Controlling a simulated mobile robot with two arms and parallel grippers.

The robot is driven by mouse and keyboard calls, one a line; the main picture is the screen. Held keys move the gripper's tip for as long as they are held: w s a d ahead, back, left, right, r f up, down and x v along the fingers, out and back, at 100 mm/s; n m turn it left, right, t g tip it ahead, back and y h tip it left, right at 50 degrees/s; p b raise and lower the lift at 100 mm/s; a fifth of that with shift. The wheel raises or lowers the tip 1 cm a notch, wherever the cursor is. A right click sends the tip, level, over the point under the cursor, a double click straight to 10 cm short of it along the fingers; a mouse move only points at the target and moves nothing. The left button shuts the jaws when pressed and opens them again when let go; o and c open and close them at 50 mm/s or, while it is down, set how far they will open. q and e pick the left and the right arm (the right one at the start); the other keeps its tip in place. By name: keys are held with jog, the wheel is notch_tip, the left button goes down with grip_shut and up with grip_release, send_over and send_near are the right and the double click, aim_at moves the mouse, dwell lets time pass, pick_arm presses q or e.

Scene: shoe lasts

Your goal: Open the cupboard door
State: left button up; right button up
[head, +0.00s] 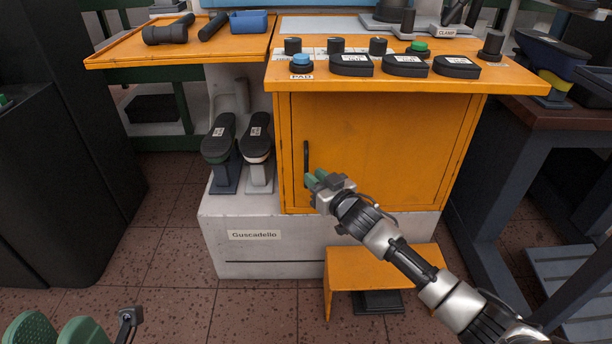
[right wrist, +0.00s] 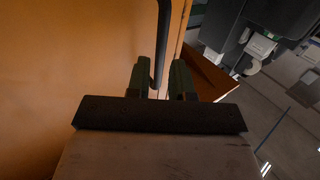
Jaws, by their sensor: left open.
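The orange cupboard door (head: 375,150) stands shut on the front of the orange workstation. Its black vertical bar handle (head: 306,160) is near the door's left edge. My right gripper (head: 315,180) is at the lower end of the handle. In the right wrist view, the handle (right wrist: 162,40) runs down between the two green fingers of my right gripper (right wrist: 161,78). The fingers are apart, with a gap visible on the right side of the bar. My left gripper (head: 57,333) is open and empty at the bottom left, partly cut off by the picture edge.
An orange step (head: 345,265) stands on the tiled floor below the door. Two shoe lasts (head: 220,145) (head: 257,145) stand on the white base left of the cupboard. The orange top (head: 400,85) above the door carries buttons and black pads.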

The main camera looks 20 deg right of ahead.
jog(key=shift+b+x, duration=0.6)
jog(key=shift+x, duration=1.5)
jog(key=shift+c, duration=0.3)
grip_shut()
